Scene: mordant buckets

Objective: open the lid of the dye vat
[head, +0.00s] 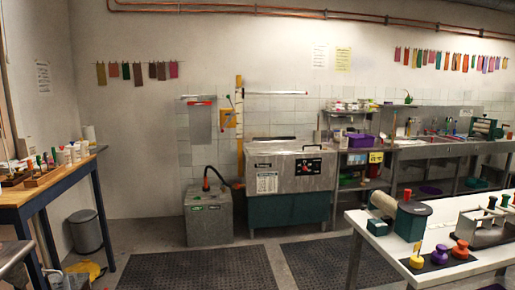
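A wide steel vat (292,172) with a dark green base stands against the back wall, near the middle of the head view; I take it to be the dye vat. Its flat top (272,148) looks closed. Neither of my grippers shows in this view.
A smaller grey box (208,216) with a black hose stands left of the vat. Dark floor mats (212,270) lie in front. A white table (382,248) stands at the right front, a wooden workbench (50,188) at the left. The floor before the vat is clear.

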